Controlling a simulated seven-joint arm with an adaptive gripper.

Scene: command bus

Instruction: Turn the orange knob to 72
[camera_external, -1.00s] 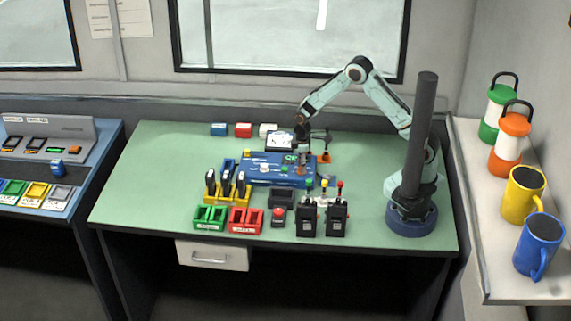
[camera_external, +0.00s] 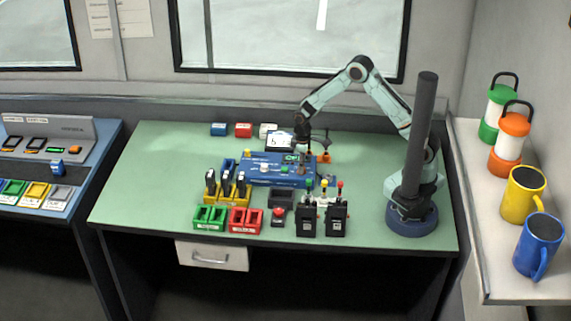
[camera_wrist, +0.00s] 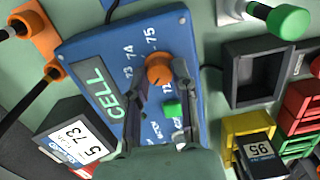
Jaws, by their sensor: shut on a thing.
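The orange knob (camera_wrist: 158,70) sits on the blue panel (camera_wrist: 100,40) in the wrist view, with the numbers 72, 73, 74 and 75 printed around it. My gripper (camera_wrist: 160,82) is over the panel with its two dark fingers on either side of the knob, closed on it. The fingers cover part of the knob's sides, and its pointer is not clear. A display reading CELL (camera_wrist: 90,92) and a green button (camera_wrist: 172,110) are beside it on the panel. In the external view the blue panel (camera_external: 262,173) lies mid-table below my gripper (camera_external: 303,150); the knob is hard to make out there.
A black-framed screen (camera_external: 279,142) stands behind the panel. In front are a yellow holder with dark blocks (camera_external: 228,196), green trays (camera_external: 209,217), red trays (camera_external: 246,220) and black lever boxes (camera_external: 307,222). The table's left side is clear.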

